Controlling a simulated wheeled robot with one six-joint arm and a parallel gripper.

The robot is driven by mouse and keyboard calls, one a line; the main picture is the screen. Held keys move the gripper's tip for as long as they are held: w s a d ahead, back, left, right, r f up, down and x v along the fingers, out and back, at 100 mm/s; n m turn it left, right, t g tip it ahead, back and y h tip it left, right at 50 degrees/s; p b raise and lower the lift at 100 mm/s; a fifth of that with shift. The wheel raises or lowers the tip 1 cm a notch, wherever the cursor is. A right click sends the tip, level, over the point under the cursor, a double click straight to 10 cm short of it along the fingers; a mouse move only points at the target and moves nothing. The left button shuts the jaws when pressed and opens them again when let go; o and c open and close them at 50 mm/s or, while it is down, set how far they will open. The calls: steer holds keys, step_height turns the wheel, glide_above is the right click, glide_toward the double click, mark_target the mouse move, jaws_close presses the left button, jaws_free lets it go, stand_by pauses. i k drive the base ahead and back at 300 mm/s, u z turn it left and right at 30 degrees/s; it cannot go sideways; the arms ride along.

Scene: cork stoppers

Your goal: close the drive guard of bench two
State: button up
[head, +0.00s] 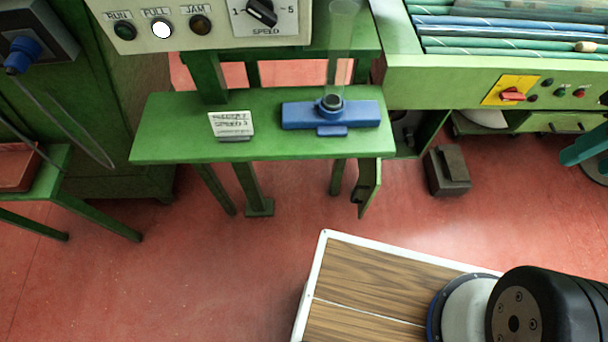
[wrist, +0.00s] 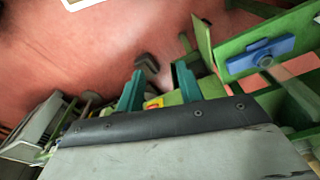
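A narrow green hinged panel (head: 370,187), apparently the drive guard, stands swung out under the right end of the green bench shelf (head: 270,145). A dark fitting shows on its edge. Behind it is an open dark bay (head: 408,130) with machinery hardly visible. In the wrist view the panel (wrist: 203,42) is upright at upper right, apart from my fingers. My gripper (wrist: 160,88) has two teal fingers spread apart with nothing between them. In the head view teal fingers, apparently mine, show at the right edge, well right of the panel. No bench number is readable.
A dark stepped block (head: 448,171) lies on the red floor right of the panel. A blue fixture (head: 300,115) and a small card (head: 231,124) are on the shelf. A control box (head: 200,25) has its FULL lamp lit. Floor in front of the bench is clear.

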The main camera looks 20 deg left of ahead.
mark_target(370, 180)
steer(key=u, duration=2.05)
steer(key=k, duration=0.9)
steer(key=z, duration=1.45)
steer(key=i, duration=0.5)
steer(key=u, duration=0.05)
